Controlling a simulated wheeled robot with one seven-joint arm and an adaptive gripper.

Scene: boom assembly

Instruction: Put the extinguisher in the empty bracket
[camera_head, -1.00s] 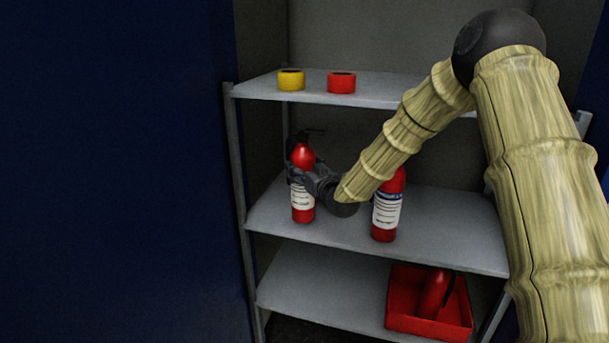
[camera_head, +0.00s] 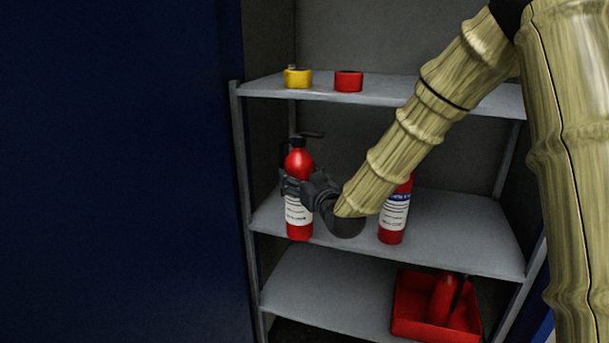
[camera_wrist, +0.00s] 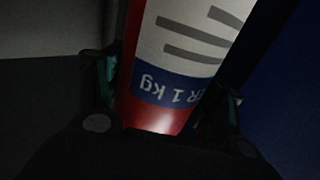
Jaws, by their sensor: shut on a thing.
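A red extinguisher (camera_head: 299,213) with a white label and black top is at the left of the middle shelf in the head view. My gripper (camera_head: 298,187) is shut around its upper body, from the right. In the wrist view the extinguisher (camera_wrist: 185,60) fills the space between the two fingers (camera_wrist: 165,90), its label upside down. It looks upright; I cannot tell whether its base touches the shelf. A second extinguisher (camera_head: 393,219) stands right of it, partly hidden behind my arm. A third extinguisher (camera_head: 442,299) leans in a red bin. No bracket shows.
The middle shelf (camera_head: 465,240) is part of a grey rack. The top shelf (camera_head: 400,92) carries a yellow tape roll (camera_head: 298,78) and a red one (camera_head: 348,82). The red bin (camera_head: 405,325) is on the lower shelf. A dark blue panel (camera_head: 115,170) fills the left.

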